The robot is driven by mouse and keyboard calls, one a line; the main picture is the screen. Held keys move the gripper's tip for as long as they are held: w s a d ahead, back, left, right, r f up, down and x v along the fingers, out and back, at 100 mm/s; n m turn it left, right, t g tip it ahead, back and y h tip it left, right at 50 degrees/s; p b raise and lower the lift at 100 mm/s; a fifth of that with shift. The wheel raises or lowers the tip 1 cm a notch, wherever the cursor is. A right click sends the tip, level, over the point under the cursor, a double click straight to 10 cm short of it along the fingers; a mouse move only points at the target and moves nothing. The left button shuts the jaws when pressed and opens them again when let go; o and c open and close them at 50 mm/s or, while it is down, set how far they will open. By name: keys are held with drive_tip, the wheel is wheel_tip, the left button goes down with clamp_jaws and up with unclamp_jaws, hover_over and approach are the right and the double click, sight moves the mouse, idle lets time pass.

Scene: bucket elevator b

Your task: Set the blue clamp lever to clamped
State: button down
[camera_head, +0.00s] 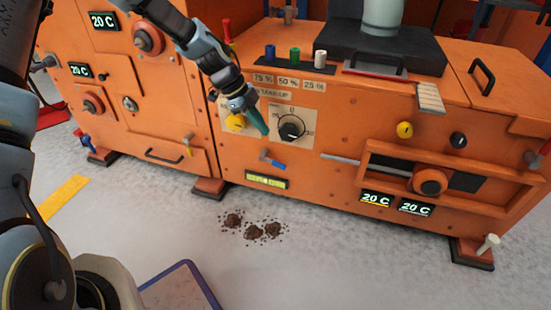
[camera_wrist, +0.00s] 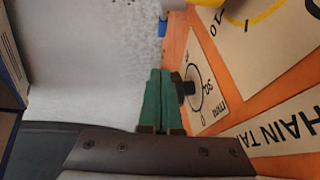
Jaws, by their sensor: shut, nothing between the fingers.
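The blue clamp lever (camera_head: 272,162) is small and sits on the orange front panel, below the black take-up dial (camera_head: 291,128). It lies slightly tilted, its right end lower. In the wrist view a small blue piece (camera_wrist: 162,28), probably this lever, shows at the top, beyond my fingers. My gripper (camera_head: 262,128) has green fingers, shut and empty, above and left of the lever and apart from it. In the wrist view the shut fingers (camera_wrist: 159,80) lie beside a black knob (camera_wrist: 189,88); whether they touch it is unclear.
A yellow knob (camera_head: 235,122) is just left of my gripper. A lit yellow-green display (camera_head: 266,182) sits below the lever. Brown clumps (camera_head: 254,231) lie on the grey floor. A blue-edged platform (camera_head: 185,288) is at the bottom. The floor before the machine is otherwise open.

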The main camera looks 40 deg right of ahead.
drive_tip(key=b, duration=0.4)
hover_over(282, 166)
drive_tip(key=a, duration=0.2)
wheel_tip(282, 166, down, 9)
drive_tip(key=shift+w+d+f+b, duration=0.15)
drive_tip(key=shift+w+f+b, duration=0.15)
drive_tip(key=shift+f, duration=0.3)
drive_tip(key=shift+w+d+f+b, duration=0.1)
drive_tip(key=shift+w+f+b, duration=0.15)
drive_tip(key=shift+f, duration=0.35)
drive_tip(key=shift+w+f+b, duration=0.2)
drive_tip(key=shift+f+b, duration=0.1)
drive_tip(key=shift+f, duration=0.25)
